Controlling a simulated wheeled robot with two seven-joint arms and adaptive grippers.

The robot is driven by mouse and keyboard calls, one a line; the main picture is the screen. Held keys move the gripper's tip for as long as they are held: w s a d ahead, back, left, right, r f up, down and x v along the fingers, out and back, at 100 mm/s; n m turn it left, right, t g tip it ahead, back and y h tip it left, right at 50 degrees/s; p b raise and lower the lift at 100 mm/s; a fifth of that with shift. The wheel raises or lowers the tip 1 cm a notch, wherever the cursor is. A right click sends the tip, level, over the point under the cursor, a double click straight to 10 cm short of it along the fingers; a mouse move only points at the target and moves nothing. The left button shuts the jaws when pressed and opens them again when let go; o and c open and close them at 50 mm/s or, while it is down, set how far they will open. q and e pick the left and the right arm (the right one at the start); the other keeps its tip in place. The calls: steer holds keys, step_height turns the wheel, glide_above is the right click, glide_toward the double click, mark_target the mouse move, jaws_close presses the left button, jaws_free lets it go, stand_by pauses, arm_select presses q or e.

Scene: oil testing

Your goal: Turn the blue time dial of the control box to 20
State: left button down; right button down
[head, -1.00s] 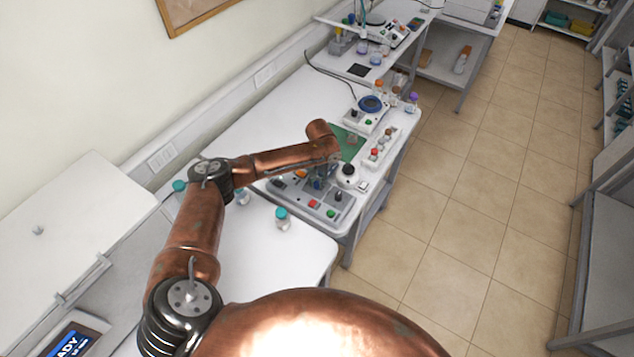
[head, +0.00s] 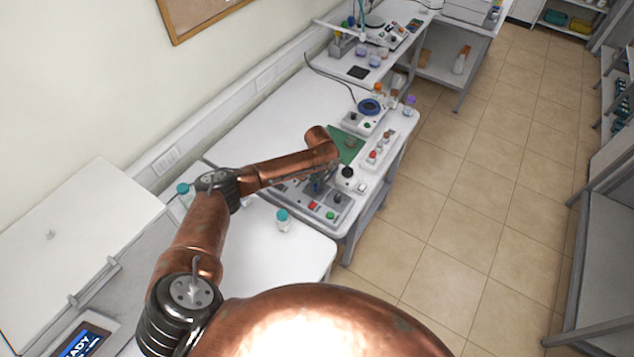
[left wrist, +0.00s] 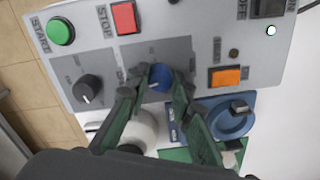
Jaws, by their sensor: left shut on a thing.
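The control box (left wrist: 90,42) is a grey panel on the white table; it also shows in the head view (head: 322,208), partly hidden by my left arm. In the left wrist view the blue time dial (left wrist: 159,77) sits near the panel's middle, on a darker grey patch. My left gripper (left wrist: 160,88) has its two green fingers on either side of the blue dial and is shut on it. In the head view this gripper (head: 316,184) points down at the panel and hides the dial. The number the dial points to is too small to read. My right gripper is in no view.
The panel also bears a green button (left wrist: 60,31), a red button (left wrist: 124,17), a black knob (left wrist: 88,88) and an orange switch (left wrist: 226,76). A white round-topped item (head: 346,178) stands close beside the gripper. A capped bottle (head: 283,220) stands on the nearer table.

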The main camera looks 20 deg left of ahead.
arm_select(q)
steer(key=m+p, duration=0.1)
steer(key=m, duration=0.2)
steer(key=shift+r, duration=0.1)
steer(key=shift+a+m+p, duration=0.1)
steer(key=shift+m+p, duration=0.2)
steer(key=shift+m, duration=1.1)
steer(key=c, duration=1.7)
jaws_free()
steer(key=shift+c, duration=0.2)
steer(key=shift+o, duration=0.3)
step_height(320, 180, up, 12)
steer(key=shift+s, duration=0.2)
